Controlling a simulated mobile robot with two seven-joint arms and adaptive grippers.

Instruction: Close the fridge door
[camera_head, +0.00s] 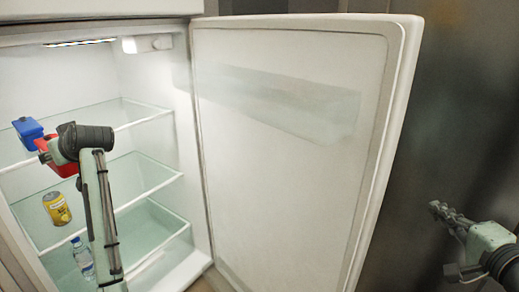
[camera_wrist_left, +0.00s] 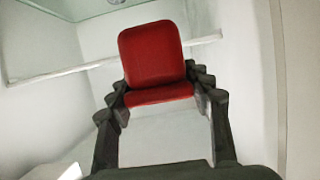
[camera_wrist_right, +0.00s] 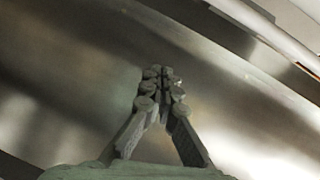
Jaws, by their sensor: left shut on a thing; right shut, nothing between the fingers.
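The white fridge door (camera_head: 285,140) stands open in the head view, its inner face turned towards me. The fridge interior (camera_head: 55,80) is open on the left, with glass shelves inside. My left arm reaches into the fridge, and its gripper (camera_wrist_left: 162,92) is shut on a red box-like thing (camera_wrist_left: 152,55). The red thing also shows in the head view (camera_head: 63,169), partly hidden by my left wrist. My right gripper (camera_head: 438,208) is shut and empty, to the right of the door and apart from it. In the right wrist view its fingertips (camera_wrist_right: 160,76) meet.
A blue box (camera_head: 28,128) is near the red thing. A yellow can (camera_head: 56,208) is on a lower shelf, and a water bottle (camera_head: 83,257) stands below it. A dark metallic surface (camera_head: 465,100) lies to the right of the door, behind my right gripper.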

